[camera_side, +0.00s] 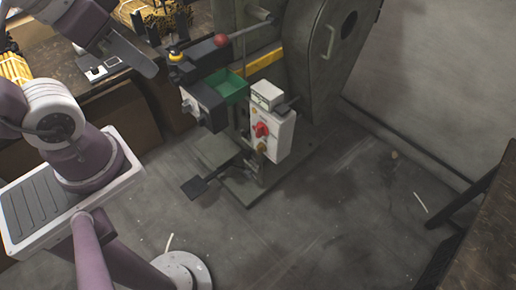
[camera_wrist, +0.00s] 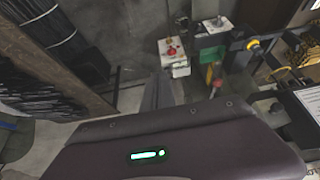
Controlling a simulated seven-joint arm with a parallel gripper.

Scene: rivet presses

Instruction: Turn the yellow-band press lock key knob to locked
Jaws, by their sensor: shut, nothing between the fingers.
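The yellow-band press (camera_side: 330,45) stands at the top middle of the side view, with its yellow band (camera_side: 264,61) across the front. A pale control box (camera_side: 283,138) on it carries a red knob (camera_side: 262,130) and a small brass-coloured part (camera_side: 262,147) below. The box (camera_wrist: 174,66) also shows in the wrist view, with its red knob (camera_wrist: 171,51). Which part is the lock key knob, and its setting, are too small to tell. My gripper (camera_side: 150,68) is shut and empty, left of the press and apart from it. Its fingers (camera_wrist: 160,82) point toward the box in the wrist view.
A red-ball lever (camera_side: 221,40), a green bin (camera_side: 229,86), a dark box (camera_side: 203,103) and a yellow-and-black button (camera_side: 175,56) stick out on the press's left. A workbench (camera_side: 85,95) stands behind my arm. A foot pedal (camera_side: 194,187) is low in front.

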